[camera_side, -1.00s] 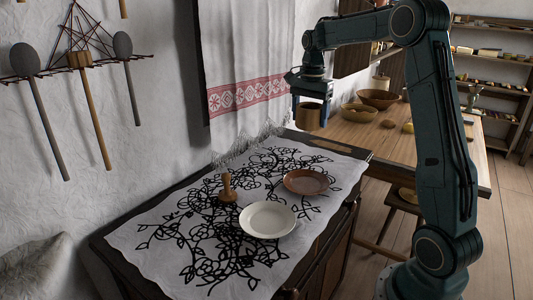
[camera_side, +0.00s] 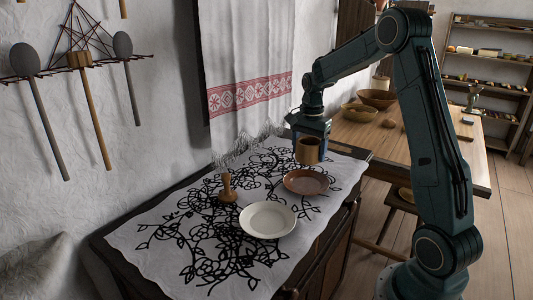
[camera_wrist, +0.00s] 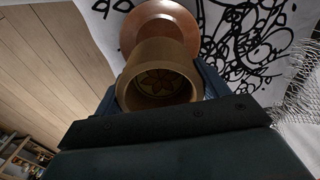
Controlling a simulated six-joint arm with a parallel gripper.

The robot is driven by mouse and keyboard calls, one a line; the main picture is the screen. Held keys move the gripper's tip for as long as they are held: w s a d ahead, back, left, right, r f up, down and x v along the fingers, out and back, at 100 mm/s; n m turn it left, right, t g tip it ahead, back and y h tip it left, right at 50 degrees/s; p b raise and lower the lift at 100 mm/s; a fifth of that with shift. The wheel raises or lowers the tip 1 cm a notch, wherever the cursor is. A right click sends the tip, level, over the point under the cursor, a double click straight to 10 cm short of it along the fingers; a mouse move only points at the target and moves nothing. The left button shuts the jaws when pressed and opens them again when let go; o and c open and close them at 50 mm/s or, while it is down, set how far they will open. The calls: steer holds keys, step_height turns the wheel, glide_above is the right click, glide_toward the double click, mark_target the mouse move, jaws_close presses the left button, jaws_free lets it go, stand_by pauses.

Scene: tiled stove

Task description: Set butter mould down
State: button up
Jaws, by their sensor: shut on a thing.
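The butter mould, a brown wooden cup (camera_side: 308,151), is held in my gripper (camera_side: 309,143). In the wrist view the butter mould (camera_wrist: 158,80) sits between the two dark fingers, and a carved flower pattern shows inside it. It hangs above the far end of the chest, just above and behind the brown plate (camera_side: 306,182). In the wrist view that plate (camera_wrist: 158,18) lies partly hidden beyond the mould. I cannot tell the exact height of the mould above the cloth.
A wooden stamp with a knob (camera_side: 228,188) and a white plate (camera_side: 268,220) stand on the patterned cloth (camera_side: 185,235). A hanging towel (camera_side: 250,70) is behind the chest. A wooden table (camera_side: 425,145) with bowls (camera_side: 377,99) is at the right.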

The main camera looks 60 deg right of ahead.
glide_above(306, 184)
step_height(306, 184, down, 5)
steer(key=shift+r, duration=0.1)
steer(key=shift+f, duration=2.15)
steer(key=shift+f, duration=0.15)
steer(key=o, duration=0.9)
steer(key=shift+c, duration=0.2)
steer(key=shift+a, duration=0.1)
step_height(306, 184, up, 12)
steer(key=shift+f, duration=0.15)
steer(key=shift+r, duration=0.3)
